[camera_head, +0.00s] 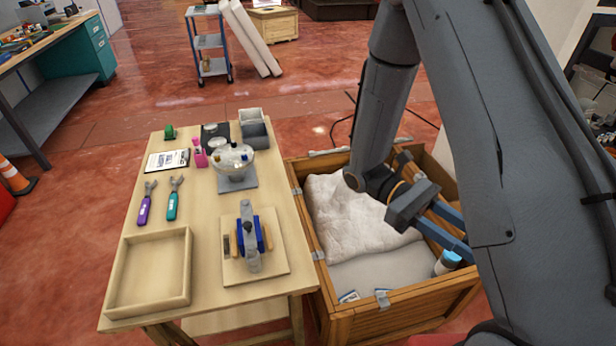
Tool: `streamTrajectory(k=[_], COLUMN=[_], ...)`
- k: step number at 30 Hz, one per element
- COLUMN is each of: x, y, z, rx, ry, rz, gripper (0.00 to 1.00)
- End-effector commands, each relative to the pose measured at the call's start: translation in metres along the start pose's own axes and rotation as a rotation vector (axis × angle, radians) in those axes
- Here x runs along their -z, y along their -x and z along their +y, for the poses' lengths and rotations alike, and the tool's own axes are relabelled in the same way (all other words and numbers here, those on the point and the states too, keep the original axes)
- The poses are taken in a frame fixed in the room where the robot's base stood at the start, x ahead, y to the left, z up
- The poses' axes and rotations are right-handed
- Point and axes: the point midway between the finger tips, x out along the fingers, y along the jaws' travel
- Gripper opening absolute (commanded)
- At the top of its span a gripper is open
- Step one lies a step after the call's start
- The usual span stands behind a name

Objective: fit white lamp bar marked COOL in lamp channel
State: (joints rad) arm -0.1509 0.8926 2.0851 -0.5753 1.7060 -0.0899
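My gripper (452,232) is over the wooden crate at the right, with its blue fingers apart. Its fingertips are partly hidden behind my arm, and I see nothing between the fingers. A wooden board (273,268) on the table bears an upright assembly (249,230) with grey and blue parts. I cannot tell which part of it is the lamp channel. I cannot make out a white bar marked COOL. A white cylinder with a light-blue top (447,262) stands in the crate just below the gripper. A small white and blue piece (348,297) lies at the crate's near side.
The crate (400,300) holds a white padded sheet (352,218). The table (205,240) holds an empty wooden tray (150,307), purple (145,205) and teal (173,202) tools, a bowl on a stand (236,165) and grey bins (255,135). The table's middle is partly clear.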

Motion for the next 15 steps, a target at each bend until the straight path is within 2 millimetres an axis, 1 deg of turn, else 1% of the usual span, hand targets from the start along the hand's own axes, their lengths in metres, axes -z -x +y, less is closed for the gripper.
streamTrajectory(k=[1,3,5,6,8,9,11,12,14,15], x=[0.009,0.017,0.023,0.028,0.033,0.037,0.042,0.045,0.048,0.05], y=[0.006,0.016,0.027,0.035,0.05,0.061,0.08,0.093,0.114,0.129], z=[-0.015,-0.037,-0.056,-0.068,-0.085,-0.095,-0.11,-0.12,-0.132,-0.14], rx=[0.084,0.203,0.306,0.374,0.476,0.544,0.644,0.71,0.809,0.874], ry=[0.0,0.0,-0.001,-0.001,-0.001,-0.001,-0.002,-0.001,-0.002,-0.002], rz=[0.0,0.0,0.001,0.001,0.001,0.002,0.003,0.002,0.002,0.003], gripper=[0.0,0.0,0.0,0.0,0.0,0.0,0.0,0.0,0.0,0.0])
